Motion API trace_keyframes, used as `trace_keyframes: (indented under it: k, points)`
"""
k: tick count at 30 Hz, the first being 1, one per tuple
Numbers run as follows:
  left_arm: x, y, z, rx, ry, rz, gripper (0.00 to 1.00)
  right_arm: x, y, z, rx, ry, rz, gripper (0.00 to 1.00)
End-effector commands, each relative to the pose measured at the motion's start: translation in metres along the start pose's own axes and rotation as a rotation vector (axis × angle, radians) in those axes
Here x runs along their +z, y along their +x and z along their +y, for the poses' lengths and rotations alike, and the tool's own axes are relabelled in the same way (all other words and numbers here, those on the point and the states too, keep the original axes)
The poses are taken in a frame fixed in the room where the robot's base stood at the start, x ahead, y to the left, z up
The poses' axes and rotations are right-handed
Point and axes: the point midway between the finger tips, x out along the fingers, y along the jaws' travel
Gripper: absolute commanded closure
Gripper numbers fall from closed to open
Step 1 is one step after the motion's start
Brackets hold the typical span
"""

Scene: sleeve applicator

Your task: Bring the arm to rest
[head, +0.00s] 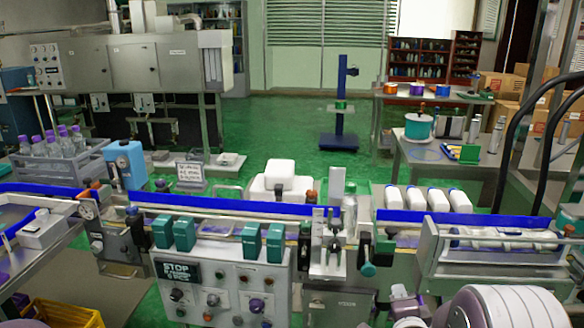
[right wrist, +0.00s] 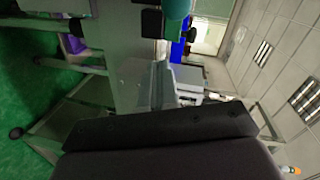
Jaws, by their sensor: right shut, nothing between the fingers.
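My right arm (head: 505,305) shows at the bottom right of the head view as a large white rounded link, low in front of the conveyor line. My right gripper (right wrist: 165,135) shows in the right wrist view as a dark block across the lower middle. It is shut, with nothing held. My left arm and left gripper are not in the head view.
The conveyor line with blue rails (head: 235,207) crosses the view. A STOP control panel (head: 222,275) and several teal boxes (head: 162,232) stand at its front. White bottles (head: 412,198) stand behind it. A yellow crate (head: 60,315) is at the lower left. Green floor (head: 290,125) is open behind.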

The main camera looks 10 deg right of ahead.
Motion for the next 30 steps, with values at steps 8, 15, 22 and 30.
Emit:
trace_keyframes:
  k: [8, 15, 22, 30]
  points:
    - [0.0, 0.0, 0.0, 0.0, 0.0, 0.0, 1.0, 0.051, -0.108, 0.107, 0.66, -0.917, -0.682, 1.0]
    - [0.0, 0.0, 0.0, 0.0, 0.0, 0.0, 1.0, 0.074, -0.211, 0.088, 0.702, -1.292, -1.224, 1.0]
    - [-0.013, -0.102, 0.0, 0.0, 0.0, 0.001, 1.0, 0.053, -0.226, -0.014, 0.678, -1.309, -1.22, 1.0]
    - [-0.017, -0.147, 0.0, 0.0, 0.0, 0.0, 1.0, 0.042, -0.234, -0.057, 0.678, -1.307, -1.218, 1.0]
